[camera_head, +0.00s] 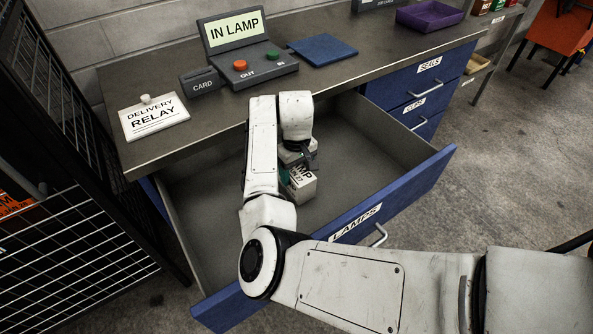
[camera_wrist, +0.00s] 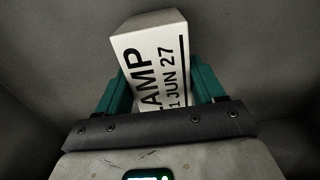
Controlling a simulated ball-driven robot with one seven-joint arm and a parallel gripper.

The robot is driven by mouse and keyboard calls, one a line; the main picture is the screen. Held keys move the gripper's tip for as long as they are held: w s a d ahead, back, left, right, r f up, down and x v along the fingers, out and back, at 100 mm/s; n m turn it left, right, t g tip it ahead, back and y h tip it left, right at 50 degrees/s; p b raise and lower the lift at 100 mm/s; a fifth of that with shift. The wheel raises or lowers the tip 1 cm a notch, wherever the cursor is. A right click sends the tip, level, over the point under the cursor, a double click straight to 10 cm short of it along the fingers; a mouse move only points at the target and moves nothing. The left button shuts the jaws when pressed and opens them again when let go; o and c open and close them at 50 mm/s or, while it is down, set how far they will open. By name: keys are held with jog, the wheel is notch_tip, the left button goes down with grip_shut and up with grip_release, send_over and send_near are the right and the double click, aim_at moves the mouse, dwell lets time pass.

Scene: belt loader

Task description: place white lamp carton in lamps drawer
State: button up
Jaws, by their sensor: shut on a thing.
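The white lamp carton (camera_head: 302,186) is in the open lamps drawer, near the middle of its space. Its printed face reads LAMP and 1 JUN 27 in the wrist view (camera_wrist: 152,62). My gripper (camera_head: 297,172) reaches down into the drawer and is shut on the carton, with a green finger on either side (camera_wrist: 161,88). I cannot tell whether the carton touches the drawer floor. The lamps drawer (camera_head: 412,192) is pulled out, with a blue front labelled LAMPS. My arm hides part of the drawer and its front.
The desk top (camera_head: 380,75) above holds an IN LAMP display unit (camera_head: 235,50), a DELIVERY RELAY card (camera_head: 152,118), a blue mat (camera_head: 322,49) and a purple tray (camera_head: 429,15). Closed blue drawers (camera_head: 420,80) stand at right. A black wire cage (camera_head: 75,245) is at left.

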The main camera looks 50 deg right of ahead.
jog(key=shift+f, duration=0.1)
jog(key=o, duration=1.2)
jog(key=shift+o, duration=0.2)
notch_tip(320, 180, up, 12)
jog(key=p, duration=0.1)
jog(key=shift+r, duration=0.2)
